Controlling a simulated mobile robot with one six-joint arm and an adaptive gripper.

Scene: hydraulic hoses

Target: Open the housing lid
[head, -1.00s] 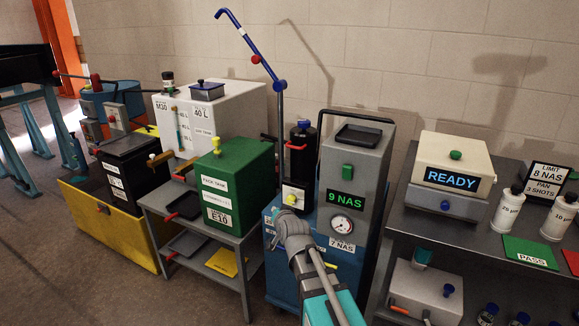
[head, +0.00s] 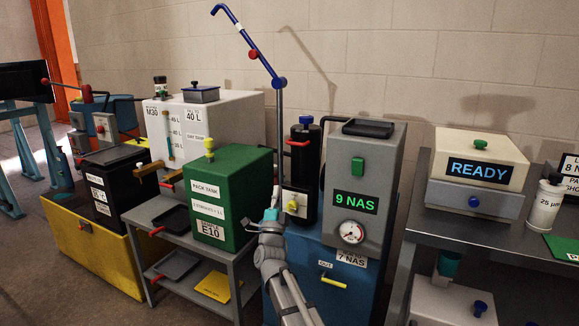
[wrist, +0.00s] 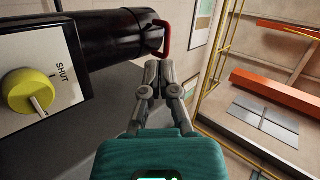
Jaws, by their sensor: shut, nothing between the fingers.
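The housing is a black upright cylinder (head: 304,180) on the blue cart, with a blue knob (head: 306,120) above it. A red handle (head: 298,143) sticks out to the left near its top. In the wrist view the black cylinder (wrist: 110,42) lies sideways across the upper left, with the red handle (wrist: 166,38) at its end. My gripper (head: 276,190) is left of the cylinder and below the red handle. In the wrist view my gripper (wrist: 158,68) is shut and empty, its tips near the red handle but apparently apart from it.
A yellow knob on a white panel marked SHUT (wrist: 28,90) is beside the cylinder. A grey unit (head: 355,185) reading 9 NAS stands close on the right. A green tank (head: 235,185) stands close on the left. A tall post with a blue arm (head: 250,45) rises behind.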

